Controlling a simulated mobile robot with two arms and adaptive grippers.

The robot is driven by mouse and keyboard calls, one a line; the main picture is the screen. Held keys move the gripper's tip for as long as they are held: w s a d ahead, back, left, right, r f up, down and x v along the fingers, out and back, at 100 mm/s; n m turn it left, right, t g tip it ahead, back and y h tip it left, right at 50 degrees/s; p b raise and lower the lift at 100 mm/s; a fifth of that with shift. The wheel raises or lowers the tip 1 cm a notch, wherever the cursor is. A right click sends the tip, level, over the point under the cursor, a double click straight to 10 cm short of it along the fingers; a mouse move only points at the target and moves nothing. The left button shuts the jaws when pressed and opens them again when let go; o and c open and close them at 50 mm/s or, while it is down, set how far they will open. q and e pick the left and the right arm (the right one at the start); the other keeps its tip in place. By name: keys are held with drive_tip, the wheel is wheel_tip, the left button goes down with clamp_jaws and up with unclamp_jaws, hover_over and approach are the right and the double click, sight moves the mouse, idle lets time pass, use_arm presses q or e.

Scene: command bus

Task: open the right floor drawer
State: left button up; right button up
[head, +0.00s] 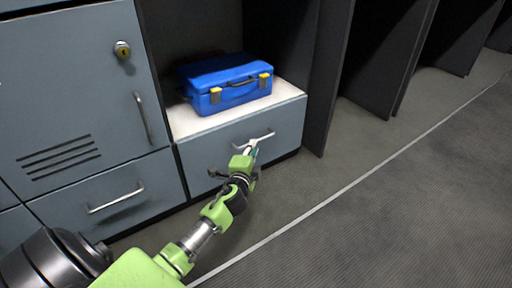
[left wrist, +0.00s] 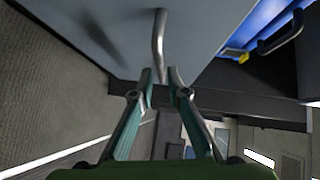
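The right floor drawer (head: 220,150) is a blue-grey front below the white-topped shelf and looks shut. Its pale bar handle (head: 262,137) is partly hidden by my left gripper (head: 251,149). In the left wrist view the handle (left wrist: 160,40) runs down to between the two fingertips of the left gripper (left wrist: 160,76). The fingers are narrowly apart, one on each side of the handle's end, with small gaps showing. I cannot tell whether either finger touches it. My right gripper is not in view.
A blue case (head: 225,85) with yellow latches stands on the shelf above the drawer. Another drawer with a handle (head: 116,198) and a locker door (head: 75,90) are at left. A dark partition (head: 325,80) borders the right side. The floor in front is clear.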

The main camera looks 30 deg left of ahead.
use_arm(q)
drive_tip(key=b+x, duration=0.2)
drive_tip(key=x, duration=0.3)
clamp_jaws()
drive_tip(key=shift+d, duration=0.15)
